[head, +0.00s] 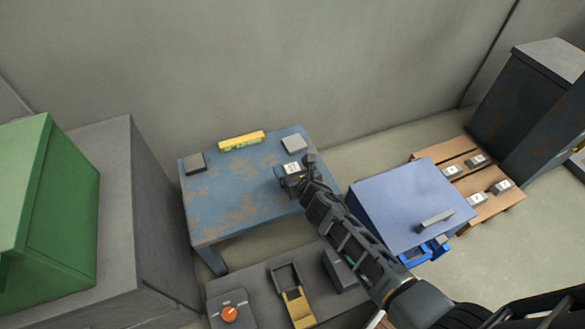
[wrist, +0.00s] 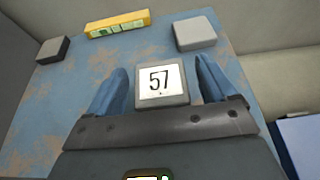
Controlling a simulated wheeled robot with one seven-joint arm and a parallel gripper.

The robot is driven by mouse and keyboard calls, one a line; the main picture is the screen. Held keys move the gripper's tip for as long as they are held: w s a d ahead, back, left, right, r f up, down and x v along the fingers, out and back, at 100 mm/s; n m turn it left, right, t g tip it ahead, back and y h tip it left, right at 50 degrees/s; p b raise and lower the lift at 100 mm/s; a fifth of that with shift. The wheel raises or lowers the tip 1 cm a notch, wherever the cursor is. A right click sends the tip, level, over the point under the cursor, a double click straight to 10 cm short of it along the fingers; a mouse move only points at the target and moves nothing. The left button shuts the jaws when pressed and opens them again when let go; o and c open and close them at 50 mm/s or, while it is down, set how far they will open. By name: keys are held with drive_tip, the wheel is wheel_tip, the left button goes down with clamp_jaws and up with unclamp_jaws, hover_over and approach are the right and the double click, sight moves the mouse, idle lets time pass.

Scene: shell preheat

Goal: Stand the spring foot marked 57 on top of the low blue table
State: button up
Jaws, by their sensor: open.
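The low blue table (head: 235,204) has a worn, rust-patched top and stands against the wall in the head view. My gripper (wrist: 160,92) is open, with one blue finger on each side of the foot and a visible gap on the left. The foot appears to be on the tabletop; its underside is hidden.
On the table are a yellow level-like bar (head: 241,140), a dark block (head: 194,163) and a light grey block (head: 293,144). A blue cabinet (head: 400,205) stands to the right, beside a wooden pallet (head: 490,208) with several labelled blocks. A grey bench (head: 255,283) is in front.

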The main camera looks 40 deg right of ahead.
drive_tip(key=p+v, duration=0.3)
drive_tip(key=v, duration=0.9)
drive_tip(key=shift+r, duration=0.15)
drive_tip(key=s+a+r+m+y, duration=0.2)
drive_tip(key=s+a+r+m, duration=0.25)
drive_tip(key=s+m, duration=0.3)
drive_tip(key=s+a+r+m+y, duration=0.2)
drive_tip(key=s+a+r+m, duration=0.1)
drive_tip(key=s+a+m, duration=0.4)
drive_tip(key=s+r+m+t, duration=0.1)
drive_tip(key=s+r+m, duration=0.5)
drive_tip(key=r+m, duration=0.2)
drive_tip(key=s+r+m+t+y, duration=0.1)
drive_tip(key=s+r+m, duration=0.6)
drive_tip(key=r+m, duration=0.2)
wheel_tip(320, 180, up, 3)
drive_tip(key=shift+s+a+f, duration=0.2)
drive_tip(key=shift+f, duration=0.05)
